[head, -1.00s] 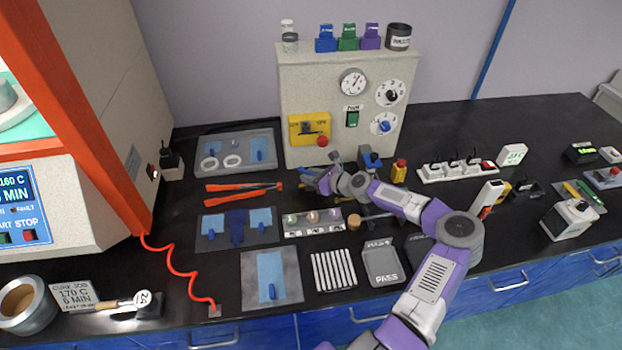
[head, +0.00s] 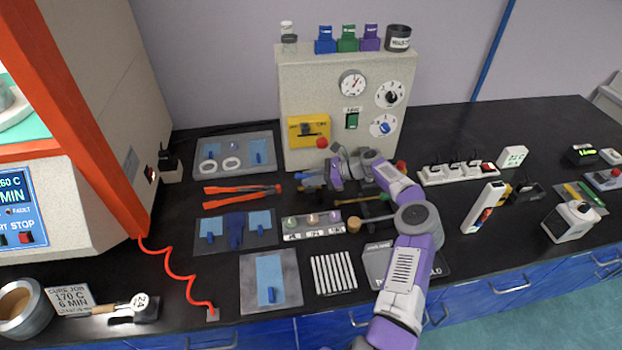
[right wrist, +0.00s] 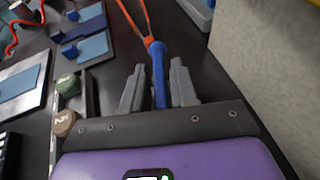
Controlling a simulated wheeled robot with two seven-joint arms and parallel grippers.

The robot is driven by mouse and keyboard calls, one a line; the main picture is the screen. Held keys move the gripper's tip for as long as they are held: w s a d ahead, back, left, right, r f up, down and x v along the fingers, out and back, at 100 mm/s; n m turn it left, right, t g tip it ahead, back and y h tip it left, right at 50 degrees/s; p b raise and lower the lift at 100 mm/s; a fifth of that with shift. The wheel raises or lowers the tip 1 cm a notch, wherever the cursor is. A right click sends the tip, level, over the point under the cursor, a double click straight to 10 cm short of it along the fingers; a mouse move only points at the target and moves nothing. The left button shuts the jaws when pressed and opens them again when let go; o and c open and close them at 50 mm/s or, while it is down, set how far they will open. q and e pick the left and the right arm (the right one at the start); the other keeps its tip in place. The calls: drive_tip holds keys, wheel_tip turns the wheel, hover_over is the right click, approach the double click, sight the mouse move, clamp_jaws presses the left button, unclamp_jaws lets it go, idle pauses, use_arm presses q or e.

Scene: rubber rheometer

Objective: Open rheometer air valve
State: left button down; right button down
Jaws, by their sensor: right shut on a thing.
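The rheometer (head: 300,85) is an off-white cabinet with dials, a green switch and a yellow box (head: 296,132) with a red knob. My right gripper (head: 322,177) is low in front of it, shut on a blue handle (head: 304,176). In the right wrist view the blue handle (right wrist: 159,72) lies between the grey fingers of the gripper (right wrist: 158,88) and points away from me. What it is joined to is hidden by the gripper, so I cannot tell for sure that it is the air valve. My left gripper is not in view.
Orange tongs (head: 240,190) lie just left of the blue handle. A white power strip (head: 459,173) is to the right. My right arm partly covers the trays at the front.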

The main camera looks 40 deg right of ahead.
idle(0.4)
drive_tip(key=c, duration=1.2)
unclamp_jaws()
drive_tip(key=shift+o, duration=0.2)
drive_tip(key=shift+p+v, duration=0.6)
drive_tip(key=shift+v, duration=3.2)
